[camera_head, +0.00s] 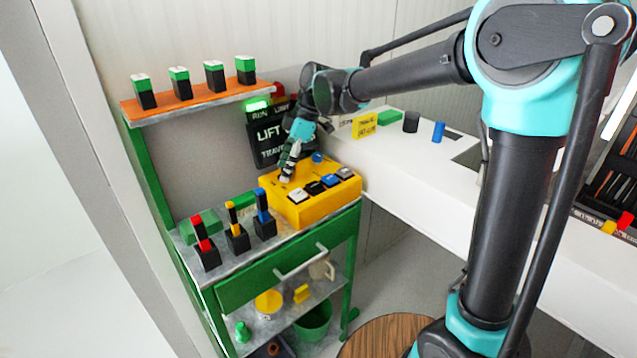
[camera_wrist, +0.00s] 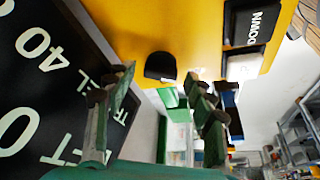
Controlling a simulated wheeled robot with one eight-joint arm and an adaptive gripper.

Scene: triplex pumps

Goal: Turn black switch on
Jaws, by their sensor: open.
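A yellow control box (camera_head: 310,207) stands on the green bench, and its yellow face fills the top of the wrist view (camera_wrist: 190,30). A small black rounded switch (camera_wrist: 160,66) sticks out from that face in the wrist view. My gripper (camera_wrist: 157,88) is open and empty, its two fingers apart on either side of this switch in the picture; contact cannot be told. In the head view my gripper (camera_head: 286,174) is at the box's left rear and hides that spot. A black rocker (camera_head: 315,188) sits between white and blue ones on the box front.
A black LIFT/TRAVEL sign (camera_head: 268,140) with a lit green lamp stands close behind my gripper. Three coloured-handle levers (camera_head: 237,236) stand front left on the bench. An orange shelf (camera_head: 197,105) is above. A white counter (camera_head: 420,160) lies to the right.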

